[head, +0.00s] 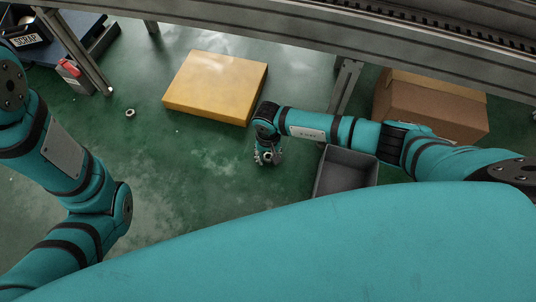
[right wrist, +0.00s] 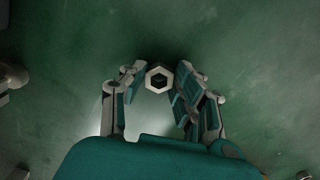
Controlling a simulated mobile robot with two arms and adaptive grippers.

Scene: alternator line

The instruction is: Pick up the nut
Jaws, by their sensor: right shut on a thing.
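My right gripper (head: 267,160) points down over the green floor, left of a grey bin. In the right wrist view my right gripper (right wrist: 160,80) is shut on a pale hexagonal nut (right wrist: 158,68), held between the fingertips with its dark hole facing the camera. The nut is small in the head view and partly hidden by the fingers. I cannot tell its height above the floor. My left arm shows at the left, but its gripper is out of view.
Another nut-like ring (head: 129,113) lies on the floor at left. A yellow box (head: 215,86) lies behind my right gripper. The open grey bin (head: 346,160) stands right of it, a cardboard box (head: 430,108) farther right. A metal frame (head: 330,45) crosses above.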

